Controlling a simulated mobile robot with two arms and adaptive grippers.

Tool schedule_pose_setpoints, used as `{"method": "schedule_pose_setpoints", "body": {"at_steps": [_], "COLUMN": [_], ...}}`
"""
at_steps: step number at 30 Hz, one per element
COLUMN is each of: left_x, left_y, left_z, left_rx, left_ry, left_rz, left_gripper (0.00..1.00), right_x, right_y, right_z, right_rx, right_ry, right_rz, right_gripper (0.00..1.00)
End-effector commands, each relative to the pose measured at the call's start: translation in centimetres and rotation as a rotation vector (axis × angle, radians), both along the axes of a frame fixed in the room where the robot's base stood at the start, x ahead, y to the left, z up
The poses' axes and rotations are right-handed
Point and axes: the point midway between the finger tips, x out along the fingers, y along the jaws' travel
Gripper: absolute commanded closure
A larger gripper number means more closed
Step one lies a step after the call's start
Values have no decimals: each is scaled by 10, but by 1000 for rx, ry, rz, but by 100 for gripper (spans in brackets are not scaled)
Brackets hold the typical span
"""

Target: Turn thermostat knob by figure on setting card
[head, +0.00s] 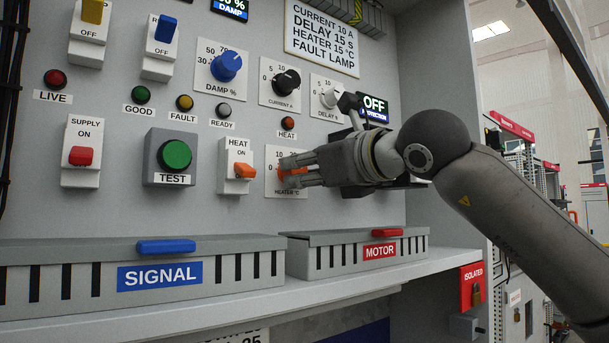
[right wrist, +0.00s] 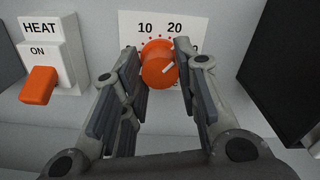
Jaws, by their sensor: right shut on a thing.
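The setting card (head: 321,38) at the top of the panel reads current 10 A, delay 15 S, heater 15 °C, fault lamp. The orange heater knob (head: 293,178) sits on a white dial plate marked °C, low on the panel. In the right wrist view the knob (right wrist: 157,65) shows between my fingers, with 10 and 20 above it. Its white mark points right and slightly up, to the right of the 20. My right gripper (head: 288,172) is shut on the knob, one finger on each side. The fingers and hand hide part of the dial. My left gripper is out of view.
The orange HEAT switch (head: 240,171) is close to the left of the knob. The current knob (head: 286,80) and delay knob (head: 330,97) are above. The signal box (head: 90,276) and motor box (head: 330,262) stand on the ledge below.

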Motion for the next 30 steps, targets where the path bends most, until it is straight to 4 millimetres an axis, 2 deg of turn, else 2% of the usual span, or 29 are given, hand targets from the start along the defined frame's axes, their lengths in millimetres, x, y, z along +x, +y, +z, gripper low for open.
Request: {"method": "schedule_pose_setpoints", "body": {"at_steps": [18,30], "left_x": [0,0], "left_y": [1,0], "left_z": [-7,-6], "left_rx": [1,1], "left_ry": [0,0], "left_rz": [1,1], "left_gripper": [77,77], "right_x": [-1,-1], "right_y": [1,1], "right_z": [0,-1], "right_rx": [-442,-591], "right_ry": [-324,-430], "right_rz": [1,2], "right_gripper": [95,95]}}
